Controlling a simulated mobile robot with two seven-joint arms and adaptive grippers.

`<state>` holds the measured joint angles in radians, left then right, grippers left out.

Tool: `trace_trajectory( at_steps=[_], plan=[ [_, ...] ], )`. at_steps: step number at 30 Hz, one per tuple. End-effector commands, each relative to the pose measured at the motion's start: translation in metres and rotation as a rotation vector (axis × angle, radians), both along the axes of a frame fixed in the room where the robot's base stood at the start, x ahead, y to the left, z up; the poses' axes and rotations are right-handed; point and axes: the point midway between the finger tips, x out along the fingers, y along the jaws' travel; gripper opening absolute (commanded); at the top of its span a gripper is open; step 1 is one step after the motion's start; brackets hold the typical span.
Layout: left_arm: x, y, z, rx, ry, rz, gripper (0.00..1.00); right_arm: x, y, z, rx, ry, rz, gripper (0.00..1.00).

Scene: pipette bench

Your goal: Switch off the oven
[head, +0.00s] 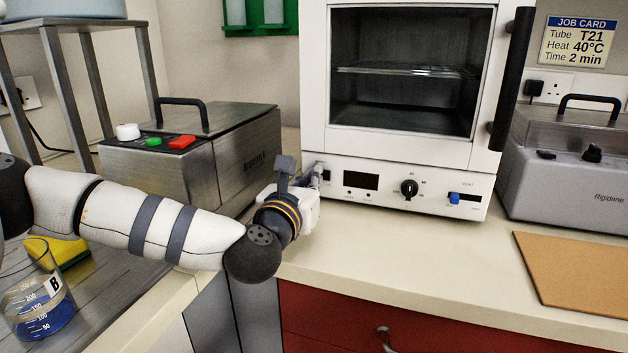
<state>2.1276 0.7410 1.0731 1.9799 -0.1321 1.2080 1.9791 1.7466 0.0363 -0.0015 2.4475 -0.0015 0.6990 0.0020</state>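The white oven (405,150) stands on the bench at centre right, its glass window showing a wire rack inside. Its front panel has a dark display (360,181), a black knob (409,188), a blue slider (455,198) and a dark switch (325,177) at the left end. My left gripper (302,174) is at the left end of this panel, close beside the switch. Whether it touches the switch is unclear. The gripper is seen from behind, so how far its fingers are apart cannot be made out. My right gripper is out of view.
A metal bath (245,150) with a black handle stands left of the oven, behind my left arm. A grey Rigidane bath (560,178) stands right. A beaker (40,310) and yellow sponge (62,251) are lower left. A brown board (575,270) lies front right; the bench before the oven is clear.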

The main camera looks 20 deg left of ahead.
Motion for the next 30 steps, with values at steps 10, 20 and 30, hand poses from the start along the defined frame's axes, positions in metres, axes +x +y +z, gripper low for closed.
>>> trace_trajectory(
  at_steps=[10, 20, 30],
  plan=[
    [0.005, 0.007, -0.001, 0.000, 0.000, 0.019, 0.00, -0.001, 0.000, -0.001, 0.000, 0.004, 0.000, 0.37],
    [-0.048, 0.002, 0.001, 0.000, -0.002, 0.005, 0.00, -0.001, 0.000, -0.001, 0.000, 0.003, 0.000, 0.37],
    [-0.079, 0.000, 0.002, 0.002, -0.003, -0.001, 0.00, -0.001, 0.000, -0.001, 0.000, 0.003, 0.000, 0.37]
  ],
)
